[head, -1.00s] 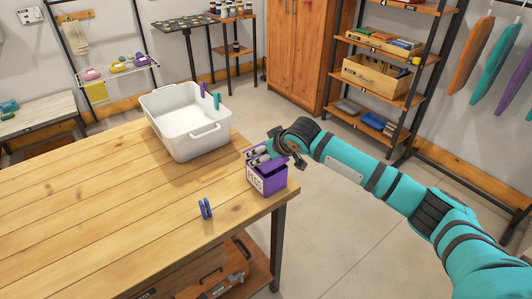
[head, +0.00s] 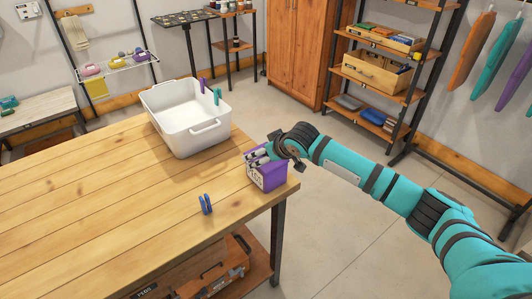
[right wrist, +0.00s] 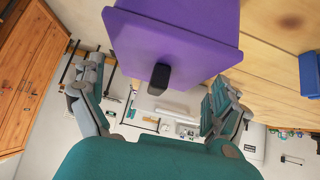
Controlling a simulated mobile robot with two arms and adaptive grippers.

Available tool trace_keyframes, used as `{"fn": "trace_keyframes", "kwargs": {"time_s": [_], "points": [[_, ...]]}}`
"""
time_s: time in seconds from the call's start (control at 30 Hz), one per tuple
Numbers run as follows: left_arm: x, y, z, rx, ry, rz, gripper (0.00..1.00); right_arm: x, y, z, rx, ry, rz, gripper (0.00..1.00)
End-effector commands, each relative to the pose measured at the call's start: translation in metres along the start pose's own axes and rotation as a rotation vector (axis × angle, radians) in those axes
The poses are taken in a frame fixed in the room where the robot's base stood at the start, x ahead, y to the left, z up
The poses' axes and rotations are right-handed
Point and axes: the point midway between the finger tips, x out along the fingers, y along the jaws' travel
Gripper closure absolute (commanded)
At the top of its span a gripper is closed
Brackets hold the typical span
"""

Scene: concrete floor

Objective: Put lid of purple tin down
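The purple tin (head: 270,178) stands upright at the near right corner of the wooden table, with a pale label on its front. In the right wrist view the purple lid (right wrist: 205,58) with its dark knob (right wrist: 160,77) fills the top middle, and it appears to sit on the tin. My right gripper (head: 262,155) is over the tin in the head view and hides much of its top. In the right wrist view my right gripper (right wrist: 160,108) is open, its fingers spread on either side of the knob with gaps. My left gripper is out of view.
A blue clothespin (head: 205,204) stands on the table (head: 110,215) left of the tin. A white tub (head: 187,124) with a purple and a teal clothespin on its rim stands farther back. The table's left and front are clear. The tin is close to the table edge.

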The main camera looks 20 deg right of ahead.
Motion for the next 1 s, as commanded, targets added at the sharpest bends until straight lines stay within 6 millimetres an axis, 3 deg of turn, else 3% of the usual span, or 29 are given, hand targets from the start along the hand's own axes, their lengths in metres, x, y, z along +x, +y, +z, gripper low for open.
{"fn": "trace_keyframes", "kwargs": {"time_s": [0.27,0.7,1.0], "points": [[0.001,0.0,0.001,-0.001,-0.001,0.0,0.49,-0.01,0.001,-0.007,0.0,0.002,0.001,0.0],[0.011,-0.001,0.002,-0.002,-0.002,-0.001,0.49,-0.1,0.001,-0.005,-0.002,0.001,0.001,0.0],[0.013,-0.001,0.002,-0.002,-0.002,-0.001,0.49,-0.126,0.001,-0.006,0.001,0.0,0.001,0.0]]}}
